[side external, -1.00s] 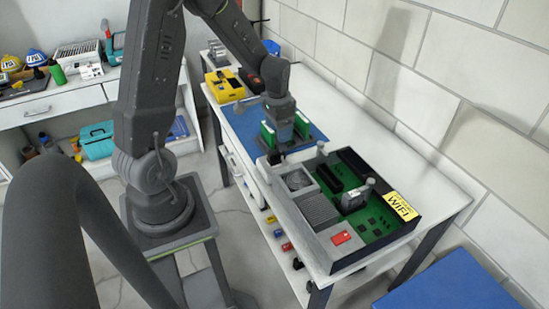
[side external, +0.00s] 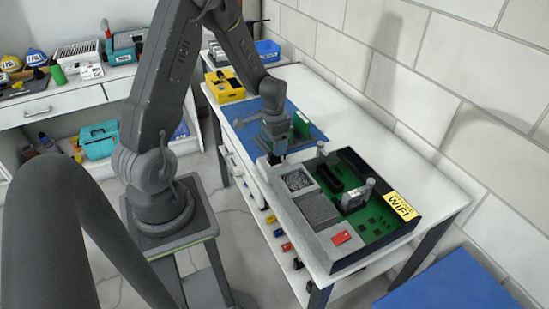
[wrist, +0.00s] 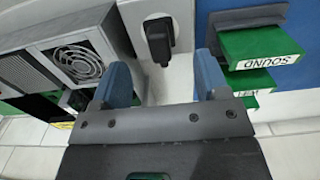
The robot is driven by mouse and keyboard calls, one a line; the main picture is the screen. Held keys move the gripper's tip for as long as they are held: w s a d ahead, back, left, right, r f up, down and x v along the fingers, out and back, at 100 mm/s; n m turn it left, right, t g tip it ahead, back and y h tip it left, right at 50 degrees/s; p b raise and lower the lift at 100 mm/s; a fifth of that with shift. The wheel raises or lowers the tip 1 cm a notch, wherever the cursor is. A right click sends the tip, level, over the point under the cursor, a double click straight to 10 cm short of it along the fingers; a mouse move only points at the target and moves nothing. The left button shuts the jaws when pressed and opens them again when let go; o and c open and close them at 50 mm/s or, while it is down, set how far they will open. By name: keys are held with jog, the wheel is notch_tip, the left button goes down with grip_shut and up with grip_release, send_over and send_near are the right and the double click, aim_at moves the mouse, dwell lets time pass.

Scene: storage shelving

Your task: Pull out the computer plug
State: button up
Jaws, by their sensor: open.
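A black plug (wrist: 158,38) shows in the wrist view, at the top centre, against a pale surface beside the computer. My gripper (wrist: 161,62) has its two blue fingers spread apart, one to each side of the plug in the picture. I see no contact between fingers and plug. The open computer case (wrist: 55,62) with its fan grille fills the left of that view. In the side view, my gripper (side external: 274,150) is low at the far end of the computer (side external: 318,208). The plug is hard to make out there.
A green card marked SOUND (wrist: 262,48) stands close to the right finger, on the blue mat (side external: 308,130). Small upright grey parts (side external: 354,198) stand on the computer's board. The table (side external: 385,140) is clear along the wall side.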

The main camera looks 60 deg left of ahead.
jog(key=shift+f, duration=2.8)
grip_shut()
jog(key=shift+r, duration=3.05)
